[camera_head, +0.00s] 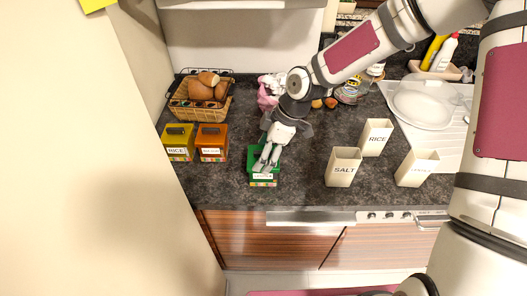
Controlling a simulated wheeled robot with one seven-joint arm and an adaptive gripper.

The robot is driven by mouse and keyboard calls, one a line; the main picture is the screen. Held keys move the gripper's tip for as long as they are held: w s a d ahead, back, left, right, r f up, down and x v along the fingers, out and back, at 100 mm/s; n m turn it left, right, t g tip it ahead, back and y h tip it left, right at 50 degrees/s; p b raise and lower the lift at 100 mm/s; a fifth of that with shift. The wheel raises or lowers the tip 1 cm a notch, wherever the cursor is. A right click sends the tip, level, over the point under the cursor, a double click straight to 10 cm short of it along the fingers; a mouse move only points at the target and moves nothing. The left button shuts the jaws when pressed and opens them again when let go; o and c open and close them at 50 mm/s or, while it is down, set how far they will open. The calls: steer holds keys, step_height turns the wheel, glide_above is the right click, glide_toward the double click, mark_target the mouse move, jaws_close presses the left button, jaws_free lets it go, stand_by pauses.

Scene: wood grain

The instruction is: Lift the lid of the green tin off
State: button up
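The green tin (252,173) stands on the dark counter, left of the middle, with a label on its front. My gripper (266,167) reaches down from above, and its fingertips are at the top of the tin. The fingers and hand cover much of the lid and any handle on it. I cannot tell whether the fingers are closed on the lid or only near it. The tin looks upright on the counter.
A yellow tin (179,142) and an orange tin (212,142) stand to the left, below a bread basket (185,108). Open cream containers marked SALT (343,168) and RICE (375,138), and another (416,168), stand to the right. The counter's front edge lies close below the green tin.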

steer(key=shift+r, duration=0.15)
steer(key=shift+r+p, duration=0.55)
steer(key=shift+r, duration=0.5)
steer(key=shift+r+p, duration=0.8)
steer(key=shift+r, duration=1.2)
